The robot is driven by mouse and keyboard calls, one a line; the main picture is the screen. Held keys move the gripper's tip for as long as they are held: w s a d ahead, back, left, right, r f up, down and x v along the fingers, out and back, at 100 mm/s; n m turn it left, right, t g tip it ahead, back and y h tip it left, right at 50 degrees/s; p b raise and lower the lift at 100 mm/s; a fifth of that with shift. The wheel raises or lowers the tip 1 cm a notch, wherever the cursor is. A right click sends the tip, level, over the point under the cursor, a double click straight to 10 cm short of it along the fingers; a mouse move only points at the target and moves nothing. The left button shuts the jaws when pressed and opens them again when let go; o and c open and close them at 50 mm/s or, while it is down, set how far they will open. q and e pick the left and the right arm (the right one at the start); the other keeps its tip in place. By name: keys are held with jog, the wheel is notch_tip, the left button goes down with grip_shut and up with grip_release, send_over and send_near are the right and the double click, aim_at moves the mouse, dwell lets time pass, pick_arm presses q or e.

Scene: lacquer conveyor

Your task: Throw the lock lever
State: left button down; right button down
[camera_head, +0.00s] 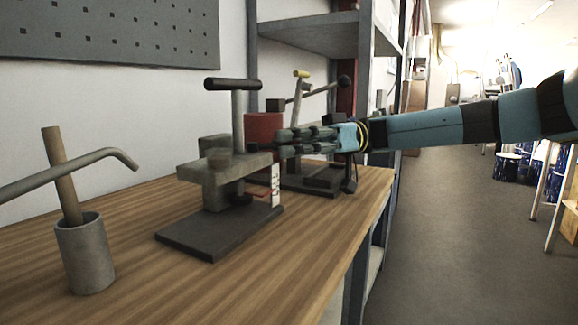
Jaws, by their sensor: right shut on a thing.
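A grey clamp-like fixture (218,183) with a black T-handle (233,84) on an upright post stands on a dark base plate on the bench. A second fixture behind it carries a yellow-tipped lever (303,74) and an arm with a black knob (345,81). My right gripper (282,142) reaches in from the right, its fingers shut at the right side of the front fixture. The fingers hide what they hold, and I cannot tell which part is the lock lever. My left gripper is out of view.
The wooden bench (250,275) is bare at the front. A shelf upright and open floor lie to the right.

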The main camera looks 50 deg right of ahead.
jog(key=shift+f, duration=0.15)
dwell(0.3)
jog(key=c, duration=1.2)
grip_release()
jog(key=shift+s+d, duration=0.1)
jog(key=shift+d, duration=0.05)
jog(key=v, duration=1.1)
jog(key=shift+d, duration=0.4)
